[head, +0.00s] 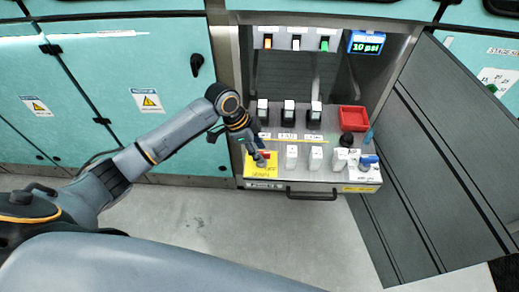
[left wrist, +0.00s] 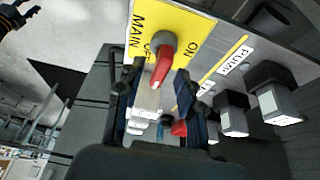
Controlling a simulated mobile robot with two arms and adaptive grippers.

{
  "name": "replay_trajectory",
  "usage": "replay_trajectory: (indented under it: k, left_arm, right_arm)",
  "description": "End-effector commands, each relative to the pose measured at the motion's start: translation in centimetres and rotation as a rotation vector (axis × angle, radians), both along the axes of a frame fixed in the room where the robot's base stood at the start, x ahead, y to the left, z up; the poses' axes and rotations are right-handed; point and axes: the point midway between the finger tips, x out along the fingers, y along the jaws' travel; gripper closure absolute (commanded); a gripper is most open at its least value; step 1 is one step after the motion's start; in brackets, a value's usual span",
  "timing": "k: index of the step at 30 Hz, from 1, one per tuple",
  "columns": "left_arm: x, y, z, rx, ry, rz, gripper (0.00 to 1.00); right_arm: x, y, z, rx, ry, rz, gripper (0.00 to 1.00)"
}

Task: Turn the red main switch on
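The red main switch (left wrist: 163,62) is a red handle on a grey round base, mounted on a yellow plate (left wrist: 180,20) lettered MAIN and ON. My left gripper (left wrist: 158,95) is open, with one dark finger on each side of the handle and gaps visible between. In the head view the left gripper (head: 257,154) is over the yellow plate (head: 255,172) at the drawer's left front corner and partly hides the switch. My right gripper is not in view.
The pulled-out panel has several white-and-black modules (head: 289,112), a red tray (head: 353,118) and a blue knob (head: 368,160). A display (head: 366,43) reads 10 psi. A dark open door (head: 440,150) stands at right. Teal cabinets (head: 140,70) are at left.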

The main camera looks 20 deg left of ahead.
Motion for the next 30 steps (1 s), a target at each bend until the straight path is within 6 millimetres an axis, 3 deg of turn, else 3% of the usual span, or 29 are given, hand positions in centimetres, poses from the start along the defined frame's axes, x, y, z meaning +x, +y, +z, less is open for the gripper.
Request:
replay_trajectory:
  k: [12, 18, 30]
  left_arm:
    - [0.1, -0.3, -0.8, 0.001, 0.0, 0.0, 0.64]
    - [0.1, -0.3, -0.8, 0.001, 0.0, 0.0, 1.0]
    - [0.0, -0.3, -0.5, 0.0, 0.001, 0.043, 1.0]
  right_arm:
    - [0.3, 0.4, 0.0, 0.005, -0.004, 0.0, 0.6]
    - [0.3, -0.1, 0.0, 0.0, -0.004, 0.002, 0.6]
    - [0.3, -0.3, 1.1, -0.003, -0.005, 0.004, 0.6]
